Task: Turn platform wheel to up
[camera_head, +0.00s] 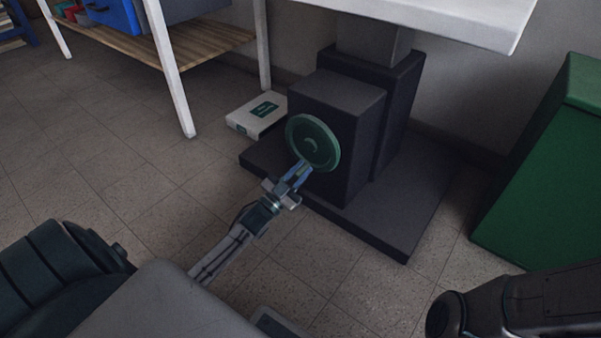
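A round green wheel (313,142) sits on the side of a dark box (345,105) at the foot of the platform (440,15). The platform is a white top on a dark column, standing on a dark base plate (400,222). My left gripper (299,172) is at the lower left rim of the wheel, its fingers reaching up to the rim. I cannot tell whether the fingers are closed on the rim or only beside it. My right gripper is not in view.
A white box with a green label (258,113) lies on the floor left of the wheel. A wooden-shelved rack (195,42) stands at upper left. A green bin (555,165) stands at right. Tiled floor at left is clear.

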